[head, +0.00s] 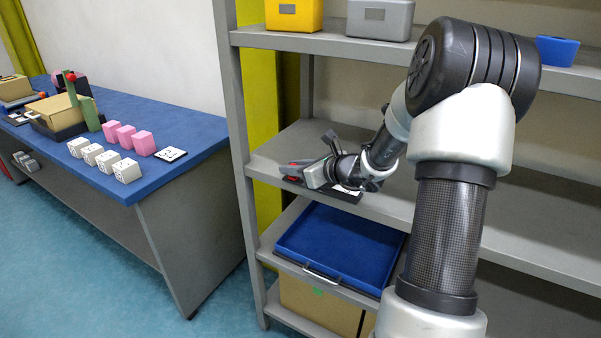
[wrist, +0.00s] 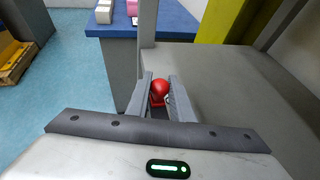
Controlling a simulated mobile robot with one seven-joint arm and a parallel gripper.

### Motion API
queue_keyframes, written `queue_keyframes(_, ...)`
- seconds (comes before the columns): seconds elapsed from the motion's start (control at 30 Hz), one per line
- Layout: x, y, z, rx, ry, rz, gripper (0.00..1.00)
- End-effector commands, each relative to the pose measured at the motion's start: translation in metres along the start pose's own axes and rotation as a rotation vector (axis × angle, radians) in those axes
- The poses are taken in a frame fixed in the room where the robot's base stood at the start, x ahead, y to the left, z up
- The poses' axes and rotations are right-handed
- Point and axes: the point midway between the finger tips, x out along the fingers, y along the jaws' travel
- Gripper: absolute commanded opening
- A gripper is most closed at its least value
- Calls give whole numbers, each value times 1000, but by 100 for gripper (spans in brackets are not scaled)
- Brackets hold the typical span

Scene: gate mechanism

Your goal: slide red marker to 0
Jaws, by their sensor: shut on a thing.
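The red marker (wrist: 160,88) is a rounded red knob seen between my gripper's two grey fingers in the wrist view. A bit of red also shows at the fingertips in the head view (head: 292,178). My gripper (wrist: 159,95) is shut on the red marker, at the left end of a grey shelf. In the head view my gripper (head: 298,172) lies low over a dark flat base (head: 345,195) on that shelf. A small white patch shows on the base, but the scale and its numbers are hidden or too small to read.
The shelf's upright post (head: 240,150) stands just left of my gripper. A blue tray (head: 340,243) is on the shelf below. Yellow (head: 294,14) and grey (head: 380,18) boxes stand above. The blue table (head: 190,125) with white and pink blocks is at left. The shelf behind my gripper is clear.

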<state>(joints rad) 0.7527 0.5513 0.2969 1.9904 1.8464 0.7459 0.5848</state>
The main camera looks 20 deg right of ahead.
Motion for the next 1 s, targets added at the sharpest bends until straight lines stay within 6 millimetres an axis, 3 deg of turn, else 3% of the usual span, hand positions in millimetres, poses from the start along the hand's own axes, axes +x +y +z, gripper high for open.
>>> queue_keyframes(0.17, 1, 1, 3, 0, -4, 3, 0)
queue_keyframes(0.2, 1, 1, 3, -1, -5, 3, 27)
queue_keyframes(0.3, 1, 1, 3, 0, -4, 3, 40)
queue_keyframes(0.67, -5, 0, 2, 0, -2, 1, 40)
queue_keyframes(0.77, -18, 0, 3, 0, -3, 0, 40)
queue_keyframes(1.0, -75, -1, 4, -1, -3, -2, 40)
